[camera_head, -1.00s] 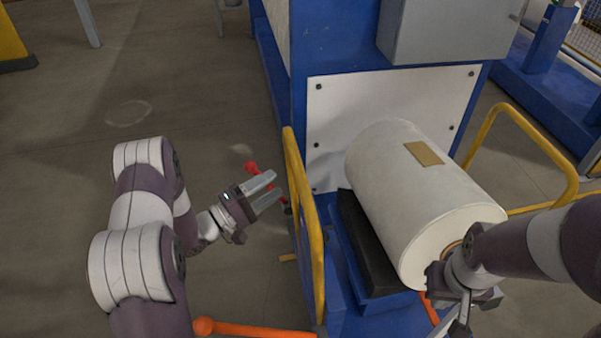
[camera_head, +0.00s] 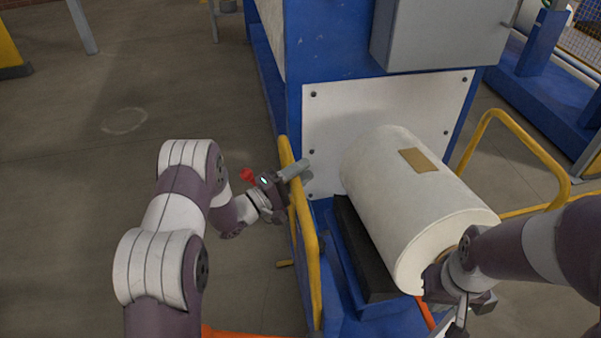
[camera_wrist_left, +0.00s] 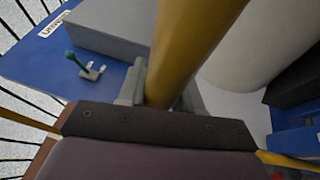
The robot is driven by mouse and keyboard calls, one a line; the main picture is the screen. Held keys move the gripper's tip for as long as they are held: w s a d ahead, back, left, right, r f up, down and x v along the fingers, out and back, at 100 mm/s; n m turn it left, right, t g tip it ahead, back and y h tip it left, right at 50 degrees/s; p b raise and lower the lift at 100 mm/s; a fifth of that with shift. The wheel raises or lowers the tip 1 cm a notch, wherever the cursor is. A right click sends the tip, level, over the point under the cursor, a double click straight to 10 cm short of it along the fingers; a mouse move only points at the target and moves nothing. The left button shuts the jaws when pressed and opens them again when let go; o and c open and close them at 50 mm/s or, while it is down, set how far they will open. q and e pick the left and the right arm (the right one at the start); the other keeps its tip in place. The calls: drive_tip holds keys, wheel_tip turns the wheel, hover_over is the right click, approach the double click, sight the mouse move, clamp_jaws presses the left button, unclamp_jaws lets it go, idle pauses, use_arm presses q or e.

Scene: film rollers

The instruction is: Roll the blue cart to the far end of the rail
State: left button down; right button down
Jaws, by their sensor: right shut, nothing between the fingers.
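The blue cart (camera_head: 365,315) stands in front of me with a dark block and a large white roll (camera_head: 410,200) on it. A yellow handle (camera_head: 308,240) rises on its left side, and another yellow handle (camera_head: 545,150) is on its right. My left gripper (camera_head: 296,170) is at the upper part of the left handle. In the left wrist view the yellow bar (camera_wrist_left: 190,50) passes between its fingers; whether they press on it is unclear. My right gripper (camera_head: 460,322) is shut and empty by the roll's near end, partly hidden by its own arm.
A tall blue machine (camera_head: 335,50) with a white panel (camera_head: 385,115) and a grey box (camera_head: 440,35) stands behind the roll. A red knob (camera_head: 247,175) shows beside my left gripper. Open floor (camera_head: 90,190) lies to the left. Another blue structure (camera_head: 540,100) is at right.

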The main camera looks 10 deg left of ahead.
use_arm(q)
drive_tip(key=shift+s+a+f, duration=0.1)
drive_tip(key=shift+s+a, duration=0.1)
drive_tip(key=shift+a, duration=0.3)
drive_tip(key=shift+s+a, duration=0.15)
drive_tip(key=shift+a, duration=0.3)
drive_tip(key=shift+s+a, duration=0.15)
drive_tip(key=shift+a, duration=0.1)
drive_tip(key=shift+s+a, duration=0.15)
drive_tip(key=shift+a, duration=0.25)
drive_tip(key=c, duration=0.9)
unclamp_jaws()
drive_tip(key=shift+c, duration=0.2)
drive_tip(key=shift+o, duration=0.5)
use_arm(e)
drive_tip(key=shift+r, duration=0.25)
use_arm(q)
drive_tip(key=shift+a, duration=0.1)
use_arm(e)
drive_tip(key=shift+a, duration=0.1)
use_arm(q)
drive_tip(key=shift+s, duration=0.1)
